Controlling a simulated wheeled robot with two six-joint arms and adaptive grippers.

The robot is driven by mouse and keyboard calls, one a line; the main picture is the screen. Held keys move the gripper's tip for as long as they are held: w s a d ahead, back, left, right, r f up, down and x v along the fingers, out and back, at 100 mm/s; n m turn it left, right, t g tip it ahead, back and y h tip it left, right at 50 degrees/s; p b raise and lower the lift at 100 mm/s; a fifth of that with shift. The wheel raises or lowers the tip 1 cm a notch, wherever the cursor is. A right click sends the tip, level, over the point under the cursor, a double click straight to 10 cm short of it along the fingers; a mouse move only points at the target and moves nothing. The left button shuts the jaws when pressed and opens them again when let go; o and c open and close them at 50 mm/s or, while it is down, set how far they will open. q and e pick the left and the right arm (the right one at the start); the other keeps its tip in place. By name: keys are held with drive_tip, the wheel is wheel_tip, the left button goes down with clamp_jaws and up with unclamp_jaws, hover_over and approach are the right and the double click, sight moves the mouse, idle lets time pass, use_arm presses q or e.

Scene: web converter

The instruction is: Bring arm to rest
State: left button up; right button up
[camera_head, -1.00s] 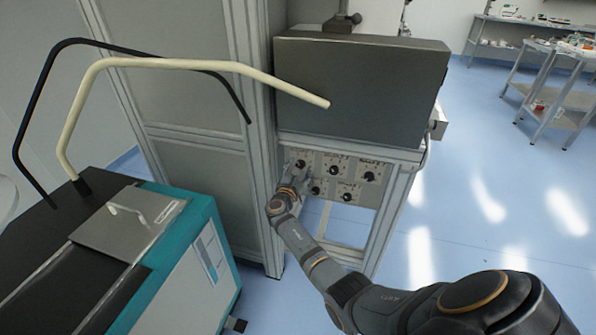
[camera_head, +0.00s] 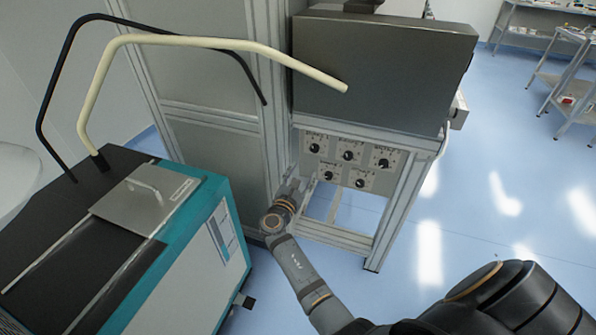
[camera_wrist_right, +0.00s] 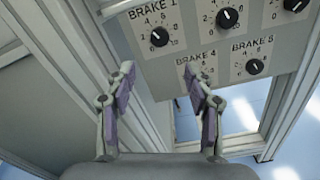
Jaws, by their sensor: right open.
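My right arm reaches in from the lower right of the head view. Its gripper (camera_head: 292,187) is in front of the machine frame, below and left of the knob panel (camera_head: 333,165). In the right wrist view the two fingers of the right gripper (camera_wrist_right: 161,100) stand apart with nothing between them. The panel (camera_wrist_right: 200,55) lies beyond the fingertips, with black knobs labelled BRAKE 1 (camera_wrist_right: 159,37), BRAKE 4 and BRAKE 5 (camera_wrist_right: 254,66). The fingers touch no knob. My left gripper is not in view.
A grey box (camera_head: 385,70) sits above the panel. A teal and black machine (camera_head: 195,235) with bent cream (camera_head: 215,42) and black bars stands at the left. A tall grey cabinet (camera_head: 205,85) is behind. Blue floor (camera_head: 480,190) is open at the right.

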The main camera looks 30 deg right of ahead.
drive_tip(key=s+a+f+m+g+y, duration=0.1)
drive_tip(key=s+f+m+y, duration=0.2)
drive_tip(key=f, duration=0.9)
drive_tip(key=s+a+f+m+g+y, duration=0.1)
drive_tip(key=s+f+g+y, duration=0.3)
drive_tip(key=f, duration=0.7)
drive_tip(key=s+a+f+m+g+y, duration=0.15)
drive_tip(key=s+f+m, duration=0.25)
drive_tip(key=s+f, duration=0.6)
drive_tip(key=s+a+f+m+g+y, duration=0.15)
drive_tip(key=s+f+m, duration=0.25)
drive_tip(key=s+f, duration=0.65)
drive_tip(key=s+f+m+g+y+p, duration=0.1)
drive_tip(key=s+f+m+y, duration=0.3)
drive_tip(key=s, duration=0.6)
drive_tip(key=s+f+m+g+h, duration=0.1)
drive_tip(key=s+m, duration=0.6)
drive_tip(key=s, duration=0.4)
wheel_tip(320, 180, up, 13)
drive_tip(key=s+p, duration=0.1)
drive_tip(key=p, duration=1.3)
drive_tip(key=shift+s+n, duration=0.3)
drive_tip(key=shift+n, duration=0.1)
